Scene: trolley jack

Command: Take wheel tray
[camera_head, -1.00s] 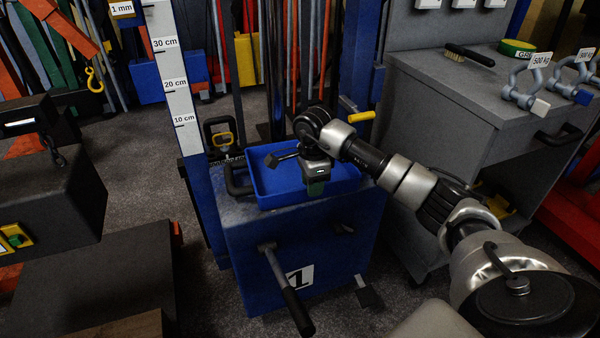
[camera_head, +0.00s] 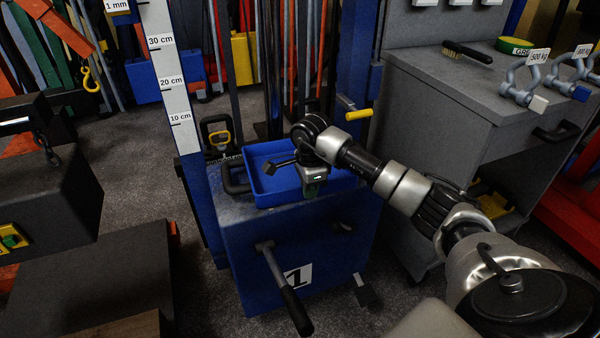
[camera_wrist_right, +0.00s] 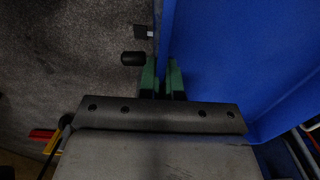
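The wheel tray (camera_head: 268,188) is a shallow, open blue tray lying on top of a blue box marked 1 (camera_head: 240,250). My right gripper (camera_head: 311,190) is at the tray's front wall, pointing down. In the right wrist view the tray (camera_wrist_right: 235,60) fills the right side. There the two green fingers (camera_wrist_right: 161,78) stand close together with the tray's thin wall between them, so the gripper looks shut on that wall. Exact finger contact is hard to see. My right arm hides part of the tray's right side. My left gripper is not in view.
A measuring post (camera_head: 170,85) stands left of the tray. A crank with a yellow grip (camera_head: 358,115) is behind it at the right. A lever (camera_head: 285,290) sticks out of the box's front. A grey cabinet (camera_head: 430,110) with shackles stands right. Dark blocks (camera_head: 45,200) stand left.

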